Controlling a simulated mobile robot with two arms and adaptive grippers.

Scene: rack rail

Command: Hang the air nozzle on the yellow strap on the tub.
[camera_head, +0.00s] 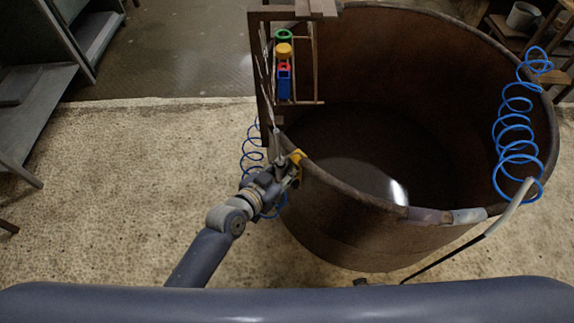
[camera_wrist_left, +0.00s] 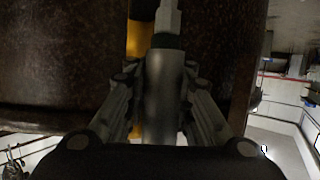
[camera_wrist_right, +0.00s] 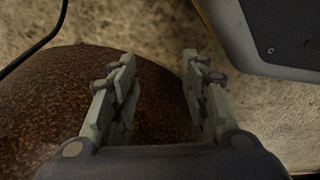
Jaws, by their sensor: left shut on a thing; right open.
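The rusty brown tub (camera_head: 345,215) stands in the middle of the head view. The yellow strap (camera_head: 297,157) is on its left rim. It also shows in the left wrist view (camera_wrist_left: 140,38), behind the nozzle. My left gripper (camera_head: 284,172) is at the tub's left rim, right beside the strap. It is shut on the air nozzle (camera_wrist_left: 165,95), a grey cylinder with a pale metal tip pointing up in the left wrist view. I cannot tell whether the nozzle touches the strap. My right gripper (camera_wrist_right: 160,85) is open and empty, with the tub's rusty wall beyond it.
A rack (camera_head: 318,60) with coloured parts (camera_head: 284,70) rises at the tub's left rim. A blue coiled hose (camera_head: 250,155) hangs left of the tub, and another coil (camera_head: 515,125) is at its right rim. Shelves (camera_head: 55,80) stand at left.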

